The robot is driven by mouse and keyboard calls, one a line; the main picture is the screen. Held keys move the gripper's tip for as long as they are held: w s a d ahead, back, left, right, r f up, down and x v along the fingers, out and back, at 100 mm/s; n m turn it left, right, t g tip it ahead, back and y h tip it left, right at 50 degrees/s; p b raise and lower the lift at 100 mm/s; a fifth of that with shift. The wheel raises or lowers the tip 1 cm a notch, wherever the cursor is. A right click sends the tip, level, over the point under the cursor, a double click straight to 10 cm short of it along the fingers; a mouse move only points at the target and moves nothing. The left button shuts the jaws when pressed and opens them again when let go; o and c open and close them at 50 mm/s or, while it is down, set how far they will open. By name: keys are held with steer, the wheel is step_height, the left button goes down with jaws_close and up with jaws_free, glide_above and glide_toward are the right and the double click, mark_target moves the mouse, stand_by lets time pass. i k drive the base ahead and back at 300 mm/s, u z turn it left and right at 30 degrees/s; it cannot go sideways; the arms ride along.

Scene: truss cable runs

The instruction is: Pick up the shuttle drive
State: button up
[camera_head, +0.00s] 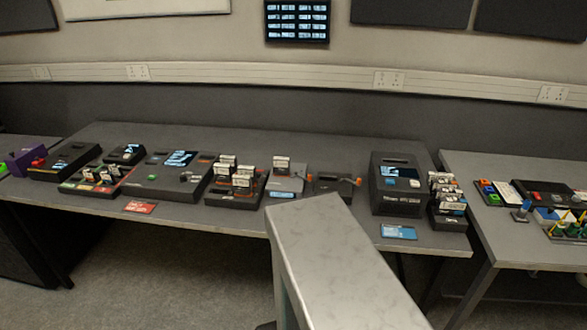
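No object in view can be told for certain as the shuttle drive. Small upright pieces with pale labels stand in a dark rack (232,196) on the middle of the long table. Another such piece (282,164) stands up on a grey device (286,182) to its right. More labelled pieces stand in a rack (448,215) at the table's right end. The labels are too small to read. My gripper is not in view. A pale grey link of mine covers the lower middle of the picture.
The long grey table (130,137) also holds a black boxy device (397,185), a flat dark console (168,178), a red card (139,207) and a blue card (398,232). A second table (500,238) stands at the right. The table's back strip is clear.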

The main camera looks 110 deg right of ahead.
mark_target(281, 165)
steer(key=u, duration=0.15)
steer(key=k, duration=0.65)
steer(key=z, duration=2.15)
steer(key=i, duration=1)
steer(key=z, duration=0.1)
steer(key=k, duration=0.25)
